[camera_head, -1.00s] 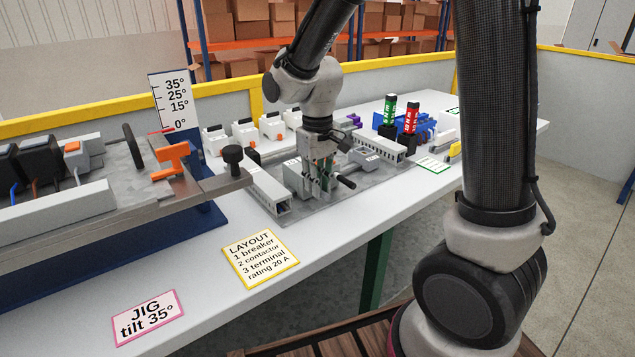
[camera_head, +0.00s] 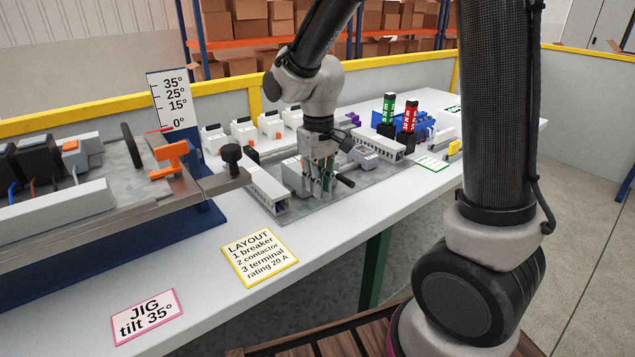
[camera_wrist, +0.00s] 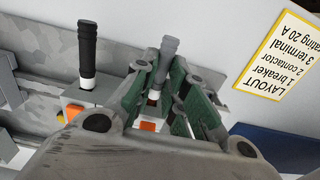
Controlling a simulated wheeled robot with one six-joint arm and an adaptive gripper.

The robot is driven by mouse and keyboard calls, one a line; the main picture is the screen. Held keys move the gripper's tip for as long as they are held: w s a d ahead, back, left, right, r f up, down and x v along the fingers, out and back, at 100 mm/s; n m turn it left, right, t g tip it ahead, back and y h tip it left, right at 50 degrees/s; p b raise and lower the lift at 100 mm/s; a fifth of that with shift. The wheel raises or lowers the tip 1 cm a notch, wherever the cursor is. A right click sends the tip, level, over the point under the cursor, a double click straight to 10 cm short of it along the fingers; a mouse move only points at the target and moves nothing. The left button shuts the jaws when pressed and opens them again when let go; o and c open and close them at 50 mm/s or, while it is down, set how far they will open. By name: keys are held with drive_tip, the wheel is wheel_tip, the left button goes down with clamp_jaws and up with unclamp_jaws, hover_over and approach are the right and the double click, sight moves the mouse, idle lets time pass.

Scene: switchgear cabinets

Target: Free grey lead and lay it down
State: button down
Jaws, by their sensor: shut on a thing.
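My gripper (camera_head: 322,188) is low over the grey mounting plate (camera_head: 300,212) on the bench, pointing down. In the wrist view its green-padded fingers (camera_wrist: 168,90) are shut around a dark grey lead end (camera_wrist: 168,58), which sticks out beyond them. The lead's lower end is by a grey device with an orange part (camera_wrist: 148,126), mostly hidden by the fingers. I cannot tell whether it is still seated there. A black-handled lead (camera_wrist: 87,52) stands apart to the left, on a neighbouring device with an orange part (camera_wrist: 72,112).
Slotted ducts (camera_head: 268,190) flank the plate. A tilted jig (camera_head: 110,190) with an orange clamp (camera_head: 172,160) stands left. Green (camera_head: 388,110) and red (camera_head: 410,116) cylinders stand behind right. The front bench around the layout card (camera_head: 260,257) and jig card (camera_head: 147,315) is otherwise clear.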

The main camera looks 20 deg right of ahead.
drive_tip(key=shift+s+d, duration=0.1)
drive_tip(key=shift+s, duration=0.1)
drive_tip(key=shift+s+d, duration=0.3)
drive_tip(key=shift+s, duration=0.6)
drive_tip(key=shift+s+d, duration=0.25)
drive_tip(key=shift+s, duration=0.6)
drive_tip(key=shift+s+d, duration=0.3)
drive_tip(key=shift+s, duration=0.6)
